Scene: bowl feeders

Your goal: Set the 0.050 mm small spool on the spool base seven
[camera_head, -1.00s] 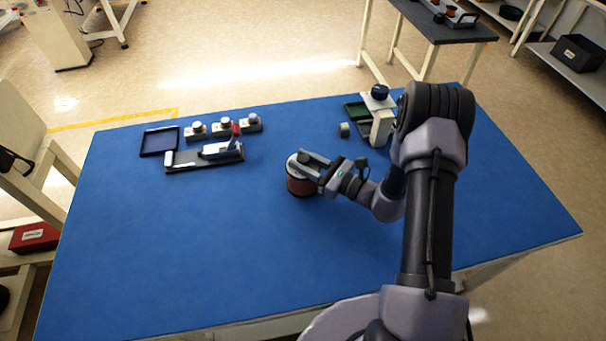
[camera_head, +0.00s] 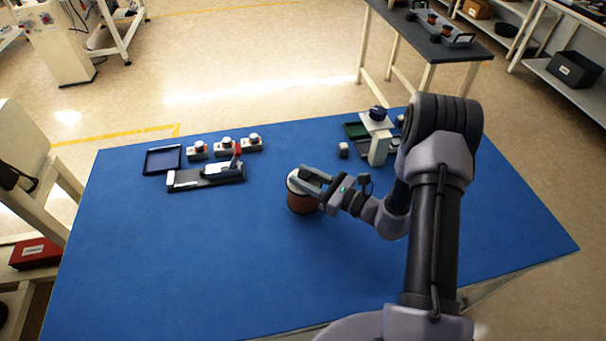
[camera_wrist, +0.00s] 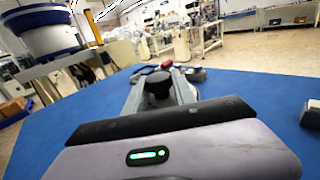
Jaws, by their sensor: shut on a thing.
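A small spool (camera_head: 303,200) with a reddish-brown wound side and a pale top flange is at the middle of the blue table in the head view. My gripper (camera_head: 308,180) is shut on its top hub. The spool looks upright; I cannot tell whether it touches the table. In the wrist view my gripper (camera_wrist: 157,92) has its fingers on either side of a dark knob (camera_wrist: 158,83), the spool's hub. On the dark bench at the back right a pale rack (camera_head: 455,38) carries several reddish spools. No label marking base seven is readable.
On the blue table (camera_head: 200,260) are an empty dark tray (camera_head: 163,159), several small grey blocks with knobs (camera_head: 224,146), a flat device with a lever (camera_head: 206,177) and a white stand (camera_head: 378,148). The table's front left is clear. A bowl feeder (camera_wrist: 42,38) shows in the wrist view.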

